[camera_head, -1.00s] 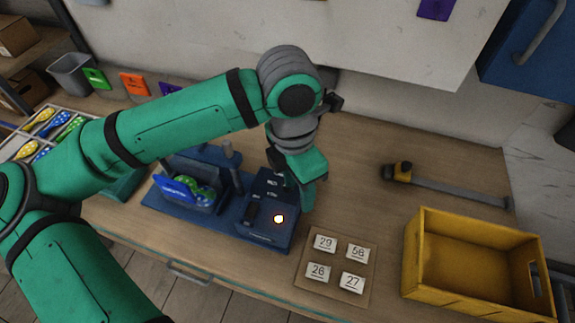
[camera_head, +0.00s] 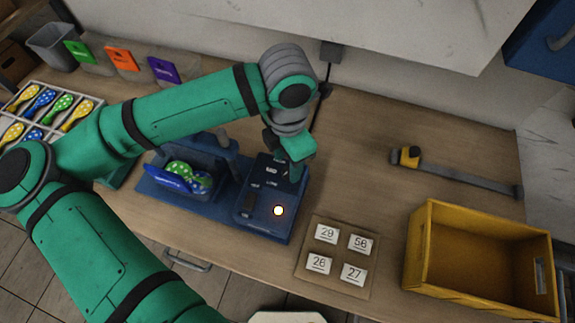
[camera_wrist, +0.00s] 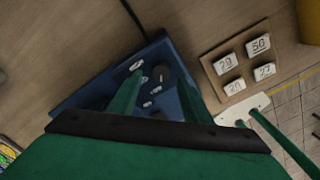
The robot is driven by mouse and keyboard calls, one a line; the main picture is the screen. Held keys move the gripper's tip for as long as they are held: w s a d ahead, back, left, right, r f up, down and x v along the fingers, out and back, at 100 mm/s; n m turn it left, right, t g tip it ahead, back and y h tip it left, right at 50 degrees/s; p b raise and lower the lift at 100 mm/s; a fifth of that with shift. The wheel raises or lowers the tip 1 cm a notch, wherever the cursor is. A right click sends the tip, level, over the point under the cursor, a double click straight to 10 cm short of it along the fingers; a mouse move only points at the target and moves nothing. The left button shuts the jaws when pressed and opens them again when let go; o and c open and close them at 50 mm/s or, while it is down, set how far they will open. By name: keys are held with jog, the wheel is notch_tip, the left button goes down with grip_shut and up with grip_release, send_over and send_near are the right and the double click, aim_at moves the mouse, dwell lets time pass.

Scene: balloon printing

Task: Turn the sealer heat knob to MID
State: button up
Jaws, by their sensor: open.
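The blue sealer (camera_head: 262,228) stands on the table with a control box at its right end. My gripper (camera_head: 291,172) is over the box's back right part, pointing down. In the wrist view its green fingers (camera_wrist: 160,86) are apart, with the knob between or just beyond their tips. Contact and the knob's setting cannot be told.
Green and blue balloons (camera_head: 188,178) sit in the sealer's bay. A board with numbered tiles (camera_head: 309,272) lies right of the sealer, then a yellow crate (camera_head: 422,255). A long tool (camera_head: 450,180) lies behind. A balloon tray (camera_head: 105,103) is at left.

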aim_at(287, 171)
jog(key=shift+f, duration=1.7)
jog(key=c, duration=1.1)
jog(key=shift+o, duration=0.2)
jog(key=shift+w, duration=0.1)
